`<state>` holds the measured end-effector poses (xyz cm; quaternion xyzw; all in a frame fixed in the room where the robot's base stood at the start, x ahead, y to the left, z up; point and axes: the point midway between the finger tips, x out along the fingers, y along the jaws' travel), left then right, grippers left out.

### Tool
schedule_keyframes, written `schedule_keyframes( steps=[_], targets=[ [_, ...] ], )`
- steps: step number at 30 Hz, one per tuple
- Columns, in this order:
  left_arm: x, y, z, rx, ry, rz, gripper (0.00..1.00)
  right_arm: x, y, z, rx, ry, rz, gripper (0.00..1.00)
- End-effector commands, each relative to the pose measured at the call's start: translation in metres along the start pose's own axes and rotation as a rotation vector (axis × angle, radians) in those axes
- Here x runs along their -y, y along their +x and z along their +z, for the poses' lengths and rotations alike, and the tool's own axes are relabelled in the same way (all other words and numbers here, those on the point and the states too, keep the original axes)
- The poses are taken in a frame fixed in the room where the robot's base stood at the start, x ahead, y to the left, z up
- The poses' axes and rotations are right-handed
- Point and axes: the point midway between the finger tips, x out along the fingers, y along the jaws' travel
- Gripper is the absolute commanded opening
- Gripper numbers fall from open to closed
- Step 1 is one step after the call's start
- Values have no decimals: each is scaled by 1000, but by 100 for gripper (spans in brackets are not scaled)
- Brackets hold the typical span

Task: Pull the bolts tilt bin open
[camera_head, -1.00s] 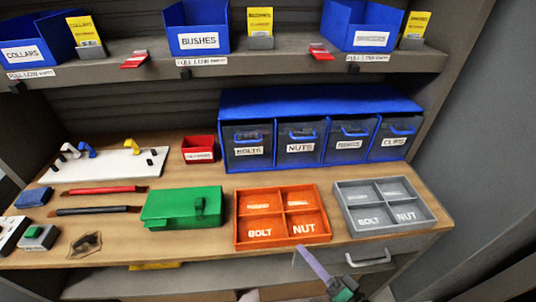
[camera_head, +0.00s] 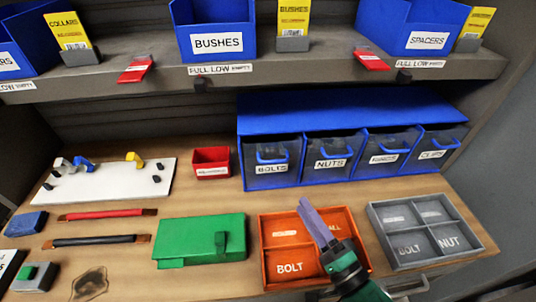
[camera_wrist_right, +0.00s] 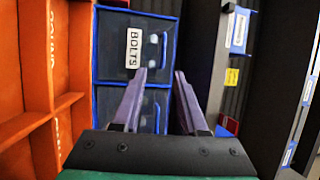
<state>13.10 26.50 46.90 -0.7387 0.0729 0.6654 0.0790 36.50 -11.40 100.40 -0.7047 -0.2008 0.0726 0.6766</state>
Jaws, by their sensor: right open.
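The bolts tilt bin (camera_head: 271,168) is the leftmost dark-fronted bin in the blue cabinet (camera_head: 350,106). It has a blue handle and a white BOLTS label, and it looks closed. My right gripper (camera_head: 312,222) has purple fingers and is above the orange tray, in front of and below the bins. In the right wrist view the bolts bin (camera_wrist_right: 132,45) is beyond the fingers, with its handle ahead. My right gripper (camera_wrist_right: 160,78) is open and empty there, apart from the handle. My left gripper is not in view.
The orange tray (camera_head: 263,250) and grey tray (camera_head: 376,225) stand in front of the bins. A green case (camera_head: 190,240) and a red box (camera_head: 210,162) are to the left. A shelf (camera_head: 310,68) with blue bins overhangs the back. Bare bench top separates the trays from the cabinet.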

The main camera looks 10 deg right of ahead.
Motion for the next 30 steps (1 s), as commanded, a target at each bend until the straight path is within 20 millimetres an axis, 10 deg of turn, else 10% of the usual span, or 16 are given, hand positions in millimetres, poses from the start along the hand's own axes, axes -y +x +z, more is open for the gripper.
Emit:
schedule_keyframes(
  steps=[15,26,30],
  targets=[
    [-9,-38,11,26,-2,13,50,5,122,0,1,0,-3,42],
    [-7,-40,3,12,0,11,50,0,137,1,2,0,0,42],
    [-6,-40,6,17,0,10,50,0,137,1,2,-1,0,0]
  ],
)
